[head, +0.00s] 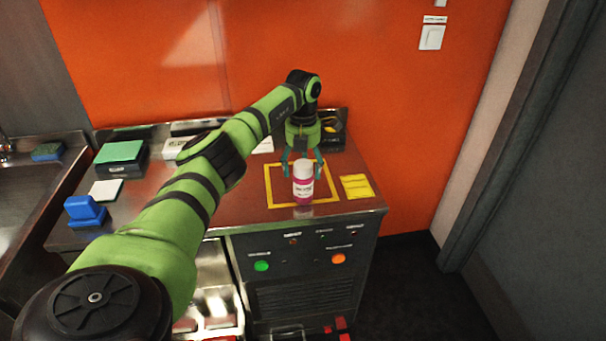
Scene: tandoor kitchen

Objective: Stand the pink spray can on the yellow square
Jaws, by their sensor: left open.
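The pink spray can (303,188), with a white cap and a white label, stands upright on the brown counter, inside the yellow square outline (276,204), near its front edge. My left gripper (302,172) points down just behind the can's top, with its teal fingers spread apart to either side. I cannot tell whether a finger touches the can. My left arm crosses from the lower left and hides part of the counter. My right gripper is not in view.
A yellow pad (357,187) lies right of the square. Green (120,153) and blue (85,210) items stand at the counter's left. A dark box (333,132) stands behind the gripper. The counter's front edge is close to the can.

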